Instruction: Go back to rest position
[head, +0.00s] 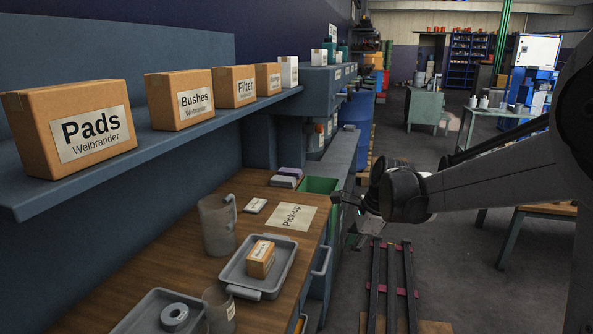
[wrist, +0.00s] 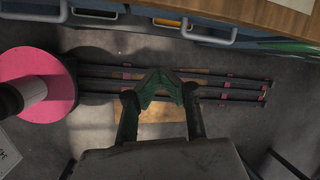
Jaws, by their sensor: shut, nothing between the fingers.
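My gripper (wrist: 160,82) shows in the wrist view with its dark green fingers brought together at the tips and nothing between them. It hangs over the floor rails (wrist: 210,85), beside the workbench. In the head view my gripper (head: 352,205) is small and dark, at the end of my arm, just right of the bench edge. Its fingers are partly hidden by the wrist there. My arm reaches in from the right side of the picture.
The wooden bench (head: 170,262) holds a grey tray (head: 282,252) with a small box (head: 261,259), a jug (head: 217,225) and a Pick-up label (head: 290,217). A shelf (head: 140,143) with labelled boxes runs above. A wooden table (head: 545,210) stands right. Floor (head: 460,260) beyond the rails is open.

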